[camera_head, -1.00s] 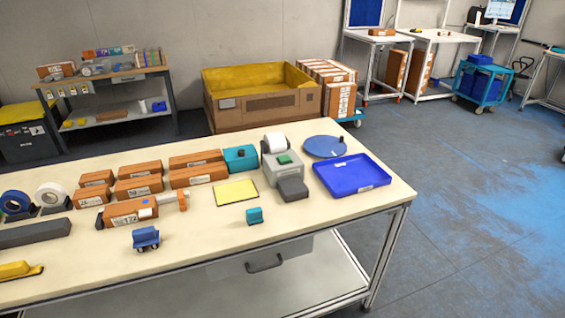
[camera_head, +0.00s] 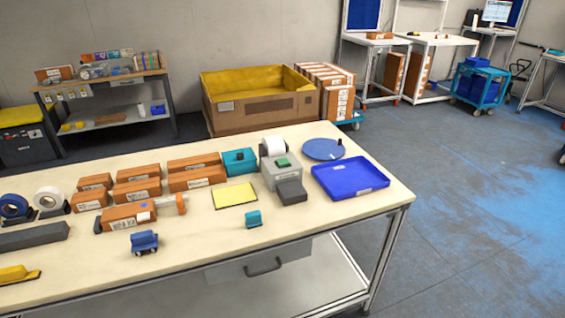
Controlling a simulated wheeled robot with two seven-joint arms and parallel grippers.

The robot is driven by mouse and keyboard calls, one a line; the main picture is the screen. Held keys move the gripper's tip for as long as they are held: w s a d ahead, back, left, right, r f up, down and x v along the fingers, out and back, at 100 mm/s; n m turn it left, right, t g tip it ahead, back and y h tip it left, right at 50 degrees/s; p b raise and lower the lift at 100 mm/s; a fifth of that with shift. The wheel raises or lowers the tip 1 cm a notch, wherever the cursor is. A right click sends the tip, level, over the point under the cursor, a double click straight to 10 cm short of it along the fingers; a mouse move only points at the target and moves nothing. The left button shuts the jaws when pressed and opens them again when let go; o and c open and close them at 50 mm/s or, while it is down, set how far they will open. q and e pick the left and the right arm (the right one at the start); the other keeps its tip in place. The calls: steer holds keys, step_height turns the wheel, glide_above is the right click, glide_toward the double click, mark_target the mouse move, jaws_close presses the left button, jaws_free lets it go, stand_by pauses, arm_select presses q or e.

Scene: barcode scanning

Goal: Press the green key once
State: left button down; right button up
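The green key (camera_head: 283,162) is on top of a grey label printer (camera_head: 281,175) with a white paper roll (camera_head: 274,145) at its back. The printer stands on the cream table (camera_head: 330,222) towards its right end. A dark grey block (camera_head: 291,192) sits at the printer's front. Nothing covers the key. Neither of my grippers shows in the head view.
A blue tray (camera_head: 350,177) and a round blue disc (camera_head: 323,149) lie right of the printer. A teal box (camera_head: 239,162), a yellow pad (camera_head: 235,196) and several brown boxes (camera_head: 197,179) are to its left. A small teal item (camera_head: 254,218) and a blue one (camera_head: 144,243) lie in front.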

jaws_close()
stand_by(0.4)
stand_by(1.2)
